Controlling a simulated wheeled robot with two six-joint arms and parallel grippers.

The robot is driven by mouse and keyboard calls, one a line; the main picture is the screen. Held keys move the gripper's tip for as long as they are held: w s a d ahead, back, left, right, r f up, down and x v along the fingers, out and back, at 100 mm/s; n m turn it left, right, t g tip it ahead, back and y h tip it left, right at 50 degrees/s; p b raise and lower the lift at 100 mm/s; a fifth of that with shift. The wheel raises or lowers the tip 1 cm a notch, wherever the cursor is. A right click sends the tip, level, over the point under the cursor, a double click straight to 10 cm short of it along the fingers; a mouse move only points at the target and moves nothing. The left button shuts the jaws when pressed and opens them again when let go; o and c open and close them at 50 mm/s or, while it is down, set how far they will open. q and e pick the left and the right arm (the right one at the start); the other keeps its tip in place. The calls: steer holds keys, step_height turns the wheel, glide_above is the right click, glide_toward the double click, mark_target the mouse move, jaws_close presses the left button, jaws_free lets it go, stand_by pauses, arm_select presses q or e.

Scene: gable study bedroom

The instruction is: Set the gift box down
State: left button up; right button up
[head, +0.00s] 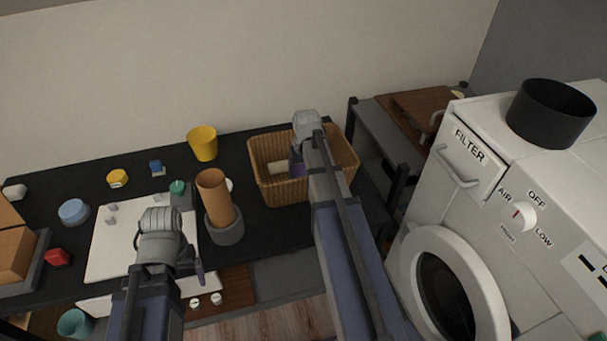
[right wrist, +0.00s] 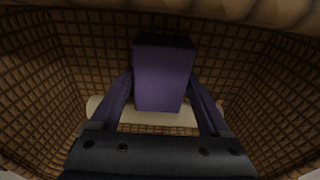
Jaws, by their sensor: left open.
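The gift box (right wrist: 163,78) is a dark purple block in the right wrist view. My right gripper (right wrist: 163,98) is shut on it, with one finger against each side. In the head view my right arm reaches over the woven basket (head: 281,192), and the right gripper (head: 297,166) is down inside it, mostly hidden by the arm. A cream rounded thing (right wrist: 105,110) lies in the basket below the box. I cannot tell whether the box touches it or the basket floor. My left gripper (head: 199,274) is open and empty, in front of the white board.
The black table holds a white board (head: 112,262), a brown cylinder in a grey holder (head: 227,232), a yellow cup (head: 203,143) and several small items at left. A white washer-like machine (head: 470,215) stands at right.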

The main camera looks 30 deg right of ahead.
mark_target(305, 176)
steer(key=shift+o, duration=1.4)
steer(key=shift+r, duration=0.15)
step_height(305, 176, up, 12)
steer(key=s+p, duration=0.1)
steer(key=p, duration=1.1)
steer(key=shift+s+a, duration=0.15)
steer(key=shift+s, duration=0.05)
steer(key=f+b, duration=0.4)
steer(key=w+f+b, duration=0.1)
steer(key=f+b, duration=0.7)
steer(key=shift+w+f, duration=0.15)
steer(key=shift+w, duration=0.05)
steer(key=shift+r, duration=0.2)
